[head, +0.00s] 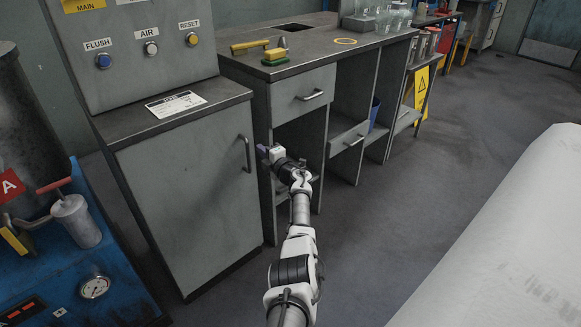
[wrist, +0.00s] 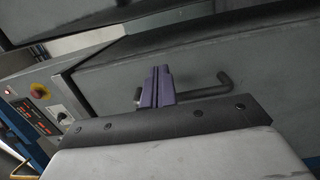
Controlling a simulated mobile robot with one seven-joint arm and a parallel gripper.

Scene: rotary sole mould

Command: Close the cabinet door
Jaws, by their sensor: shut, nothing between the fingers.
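The grey cabinet (head: 185,110) stands at left centre in the head view. Its door (head: 185,190) looks flush with the cabinet front, though a small gap would be hard to tell. The bar handle (head: 246,153) is near the door's right edge. My gripper (head: 263,149) is just right of the handle, its purple fingers together. In the wrist view the shut fingers (wrist: 156,85) are in front of a grey panel (wrist: 140,55) with a dark bar handle (wrist: 205,92), partly hidden behind them. Whether they touch it, I cannot tell.
A blue machine (head: 100,265) stands at the left.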

